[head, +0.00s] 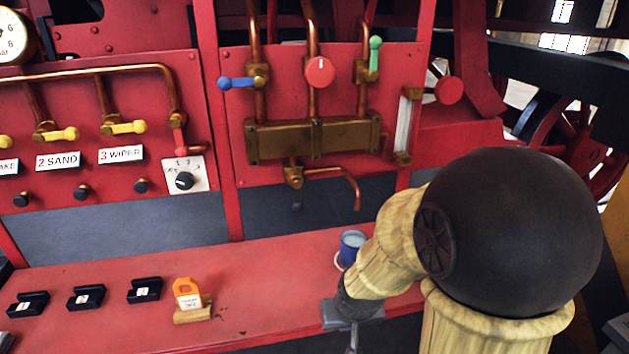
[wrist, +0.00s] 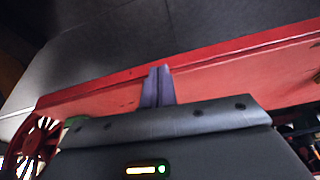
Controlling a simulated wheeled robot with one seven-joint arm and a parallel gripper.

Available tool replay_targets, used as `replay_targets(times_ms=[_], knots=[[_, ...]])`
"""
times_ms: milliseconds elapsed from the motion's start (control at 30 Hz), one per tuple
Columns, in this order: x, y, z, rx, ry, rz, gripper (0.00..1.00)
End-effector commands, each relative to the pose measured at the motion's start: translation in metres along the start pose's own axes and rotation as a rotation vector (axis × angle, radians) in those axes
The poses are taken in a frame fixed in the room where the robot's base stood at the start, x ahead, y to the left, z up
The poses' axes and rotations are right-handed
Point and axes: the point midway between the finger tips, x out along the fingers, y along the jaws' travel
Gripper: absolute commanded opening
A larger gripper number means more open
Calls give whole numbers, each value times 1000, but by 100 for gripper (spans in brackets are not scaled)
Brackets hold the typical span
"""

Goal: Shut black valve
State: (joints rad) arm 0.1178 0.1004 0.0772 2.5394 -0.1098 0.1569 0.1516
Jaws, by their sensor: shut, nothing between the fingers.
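A small brass valve (head: 293,178) sits on the pipe below the brass block. A short dark lever (head: 297,204) hangs straight down from it and is hard to see against the dark panel; it seems to be the black valve's handle. My gripper (head: 352,346) is low at the front edge of the red shelf, well below and right of that valve. In the wrist view my gripper's two fingers (wrist: 157,86) are together with nothing between them. The valve does not show in the wrist view.
The red panel also carries a blue lever (head: 238,83), a red round knob (head: 319,72) and a green lever (head: 375,54). A blue mug (head: 351,247) stands on the red shelf (head: 255,270) beside my arm. An orange tag (head: 187,293) and several black blocks are further left.

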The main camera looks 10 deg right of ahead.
Motion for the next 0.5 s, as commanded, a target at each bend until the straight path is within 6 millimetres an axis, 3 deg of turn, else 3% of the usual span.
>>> replay_targets(times_ms=[33,67,267,500], knots=[[-12,5,-17,30,27,-4,0],[-12,7,-27,52,52,-11,0],[4,12,-83,230,232,-153,0],[-5,7,-144,528,429,-519,0]])
